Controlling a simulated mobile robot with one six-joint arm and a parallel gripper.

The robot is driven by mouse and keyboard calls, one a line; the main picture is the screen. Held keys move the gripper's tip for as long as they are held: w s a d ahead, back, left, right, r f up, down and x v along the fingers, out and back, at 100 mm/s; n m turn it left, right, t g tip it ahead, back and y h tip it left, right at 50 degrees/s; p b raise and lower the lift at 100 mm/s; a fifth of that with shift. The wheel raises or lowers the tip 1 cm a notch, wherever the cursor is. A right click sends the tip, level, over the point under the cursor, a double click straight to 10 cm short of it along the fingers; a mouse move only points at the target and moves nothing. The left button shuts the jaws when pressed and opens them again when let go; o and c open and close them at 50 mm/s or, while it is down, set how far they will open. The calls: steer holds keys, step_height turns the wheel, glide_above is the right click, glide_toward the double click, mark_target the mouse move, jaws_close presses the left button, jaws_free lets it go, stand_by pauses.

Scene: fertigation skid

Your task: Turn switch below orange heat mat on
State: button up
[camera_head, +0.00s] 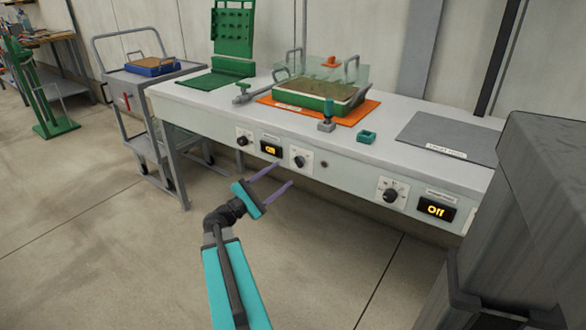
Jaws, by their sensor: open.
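The orange heat mat (368,109) lies on the white bench top, with a green-rimmed tray (318,106) on it. On the bench's front panel below the mat are a left dial switch (242,139) and a right dial switch (299,160) on white plates. Between them is a small lit display (271,149), its text too small to read surely. My gripper (284,175) is open and empty, its two purple fingers pointing toward the panel, just below the right dial in the picture. I cannot tell whether they touch anything.
A grey cart (150,87) stands left of the bench. A large grey block (535,210) fills the right foreground. The floor before the bench is clear.

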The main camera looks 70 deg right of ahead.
mark_target(297, 164)
steer(key=shift+b+x, duration=0.45)
steer(key=shift+x, duration=3.05)
steer(key=c, duration=0.9)
steer(key=shift+a, duration=0.15)
steer(key=shift+c, duration=0.9)
